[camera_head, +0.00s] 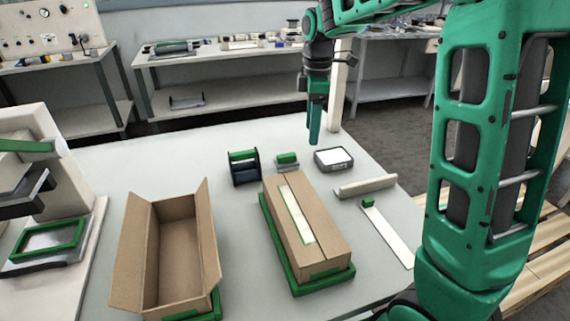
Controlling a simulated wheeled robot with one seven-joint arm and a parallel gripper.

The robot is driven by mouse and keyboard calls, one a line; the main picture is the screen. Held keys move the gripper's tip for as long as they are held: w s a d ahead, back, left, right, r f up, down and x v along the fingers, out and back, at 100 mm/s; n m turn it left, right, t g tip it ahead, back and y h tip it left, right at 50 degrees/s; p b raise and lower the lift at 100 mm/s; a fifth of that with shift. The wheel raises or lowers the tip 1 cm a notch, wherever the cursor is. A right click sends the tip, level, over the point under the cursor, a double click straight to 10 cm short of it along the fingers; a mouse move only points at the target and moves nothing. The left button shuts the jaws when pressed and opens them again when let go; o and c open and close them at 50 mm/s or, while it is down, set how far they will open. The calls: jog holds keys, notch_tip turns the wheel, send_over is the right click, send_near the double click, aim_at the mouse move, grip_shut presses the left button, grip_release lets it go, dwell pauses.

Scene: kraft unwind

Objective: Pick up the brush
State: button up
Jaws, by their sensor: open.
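No brush can be told for certain. A long cream bar (365,187) near the table's right edge may be the brush, but its bristles are too small to make out. A small grey piece with a green top (287,162) stands behind the closed carton; I cannot tell what it is. My gripper (315,138) is green and points down above the back part of the white table (130,172). It is open and nothing shows in it. It is left of the cream bar and farther back, apart from it.
An open carton (130,255) and a closed carton (318,245) on a green tray stand in front. A green-and-black holder (243,168), a grey pad (333,160) and a flat white strip (388,235) lie nearby. A machine (35,165) stands at left. The back left tabletop is clear.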

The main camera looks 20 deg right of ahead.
aim_at(287, 154)
jog(key=w+a+n, duration=0.1)
jog(key=w+a+f+n, duration=0.1)
jog(key=w+a, duration=0.1)
jog(key=w+a+n, duration=0.1)
jog(key=shift+w+a+f, duration=0.15)
jog(key=shift+f, duration=0.15)
notch_tip(287, 154, down, 5)
jog(key=shift+r, duration=0.1)
jog(key=f, duration=0.2)
jog(key=a+f, duration=0.1)
jog(key=f, duration=0.1)
jog(key=shift+a+f, duration=0.2)
jog(key=shift+f, duration=0.5)
jog(key=shift+w, duration=0.1)
jog(key=c, duration=1.3)
jog(key=shift+o, duration=0.2)
